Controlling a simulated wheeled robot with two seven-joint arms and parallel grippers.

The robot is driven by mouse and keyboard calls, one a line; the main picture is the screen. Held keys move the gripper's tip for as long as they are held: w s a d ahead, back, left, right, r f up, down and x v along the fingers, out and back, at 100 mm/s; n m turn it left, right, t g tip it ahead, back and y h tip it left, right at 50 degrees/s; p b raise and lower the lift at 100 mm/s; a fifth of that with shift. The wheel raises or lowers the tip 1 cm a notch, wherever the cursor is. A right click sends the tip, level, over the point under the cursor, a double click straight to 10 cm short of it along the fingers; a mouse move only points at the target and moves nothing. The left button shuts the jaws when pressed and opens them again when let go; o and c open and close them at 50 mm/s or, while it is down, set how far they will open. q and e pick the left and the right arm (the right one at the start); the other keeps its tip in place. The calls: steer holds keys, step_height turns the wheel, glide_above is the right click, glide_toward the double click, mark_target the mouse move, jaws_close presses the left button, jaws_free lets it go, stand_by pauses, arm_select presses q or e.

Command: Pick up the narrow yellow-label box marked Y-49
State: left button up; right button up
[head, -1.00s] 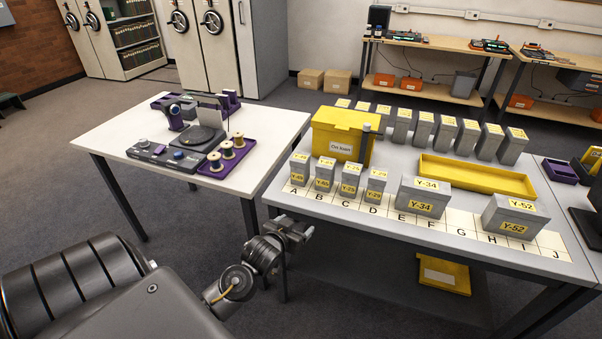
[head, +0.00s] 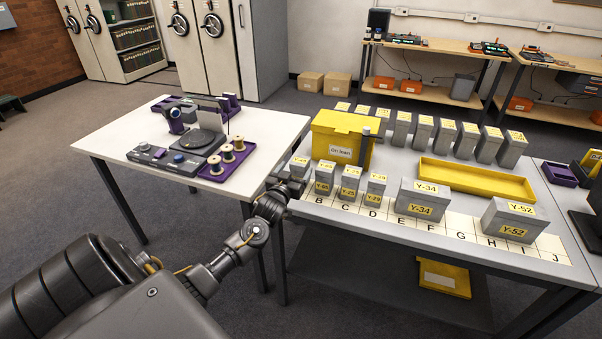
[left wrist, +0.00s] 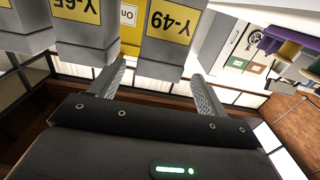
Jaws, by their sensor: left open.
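The narrow grey box with yellow label Y-49 (left wrist: 168,28) fills the upper middle of the left wrist view, upside down there. In the head view its top (head: 300,162) shows at the left end of the front row; its lower front is hidden behind my gripper. My left gripper (head: 291,187) is at the table's front left corner, in front of the box. In the left wrist view my open fingers (left wrist: 160,70) stand apart, one to either side of the box's line; I cannot tell whether they touch it. My right gripper is not in view.
The narrow box Y-65 (head: 324,182) stands close beside Y-49, with more narrow boxes to its right. A yellow On loan bin (head: 341,131) is behind. Wider boxes Y-34 (head: 421,203) and Y-52 (head: 513,222) stand further right. A white table (head: 120,150) is at left.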

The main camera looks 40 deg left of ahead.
mark_target(300, 160)
arm_select(q)
steer(key=shift+w+a+r, duration=0.15)
steer(key=shift+w+r, duration=0.1)
steer(key=shift+w, duration=0.05)
steer(key=p+x, duration=0.1)
steer(key=x, duration=0.3)
steer(key=shift+w, duration=0.3)
steer(key=shift+r, duration=0.1)
steer(key=c, duration=1.2)
